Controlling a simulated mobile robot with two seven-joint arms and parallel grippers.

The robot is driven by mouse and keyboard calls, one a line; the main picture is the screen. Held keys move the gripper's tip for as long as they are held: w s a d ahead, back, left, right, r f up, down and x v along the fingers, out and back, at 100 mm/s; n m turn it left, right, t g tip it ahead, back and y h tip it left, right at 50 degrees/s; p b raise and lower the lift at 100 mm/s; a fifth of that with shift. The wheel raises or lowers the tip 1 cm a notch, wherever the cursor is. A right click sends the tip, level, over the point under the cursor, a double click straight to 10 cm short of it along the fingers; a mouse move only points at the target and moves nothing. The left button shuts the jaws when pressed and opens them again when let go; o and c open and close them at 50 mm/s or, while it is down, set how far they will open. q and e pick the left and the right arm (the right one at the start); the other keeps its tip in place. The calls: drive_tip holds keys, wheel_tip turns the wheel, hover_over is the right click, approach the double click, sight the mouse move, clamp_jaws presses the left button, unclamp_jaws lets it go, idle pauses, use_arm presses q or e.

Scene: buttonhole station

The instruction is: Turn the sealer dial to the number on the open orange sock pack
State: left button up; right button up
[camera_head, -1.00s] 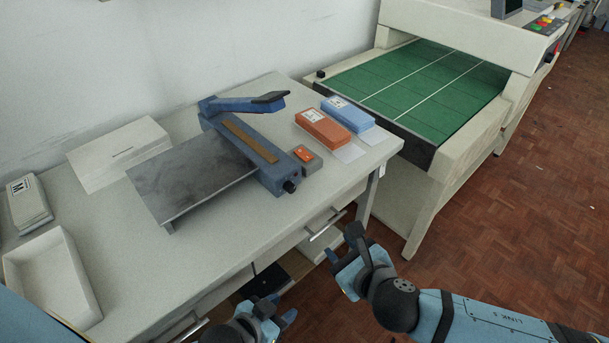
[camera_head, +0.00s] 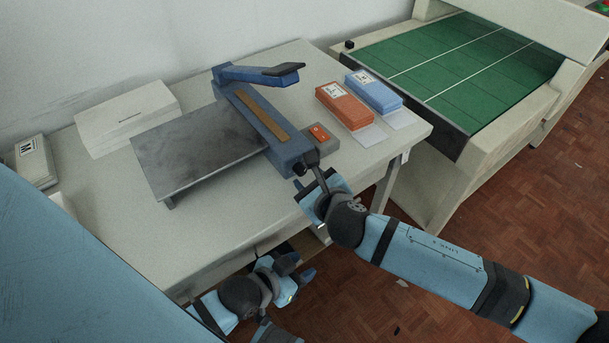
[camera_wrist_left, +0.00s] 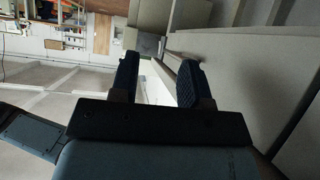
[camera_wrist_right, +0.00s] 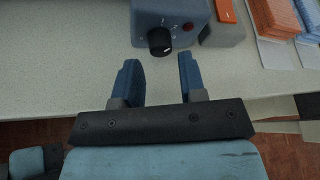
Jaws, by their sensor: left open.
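The blue sealer (camera_head: 262,125) stands on the table, its arm raised. Its black dial (camera_head: 300,169) is on the front end. In the right wrist view the dial (camera_wrist_right: 159,42) has small marks around it, too small to read. My right gripper (camera_head: 311,187) is open and empty at the table's front edge, just short of the dial; its fingers (camera_wrist_right: 160,68) point at the dial without touching it. The orange sock pack (camera_head: 342,106) lies right of the sealer; its white label is unreadable. My left gripper (camera_head: 294,268) is open and empty, low beside the table front.
A blue pack (camera_head: 374,92) lies next to the orange one, with white sheets in front of both. A grey box with an orange switch (camera_head: 319,132) sits beside the sealer. A grey plate (camera_head: 190,150) and a white stack (camera_head: 125,117) are left. A green-topped conveyor (camera_head: 470,75) stands right.

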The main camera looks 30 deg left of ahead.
sight(303, 172)
drive_tip(key=x, duration=0.3)
use_arm(q)
drive_tip(key=shift+w+d+r, duration=0.1)
use_arm(e)
drive_tip(key=shift+w, duration=0.1)
drive_tip(key=c, duration=0.6)
drive_tip(key=shift+c, duration=0.2)
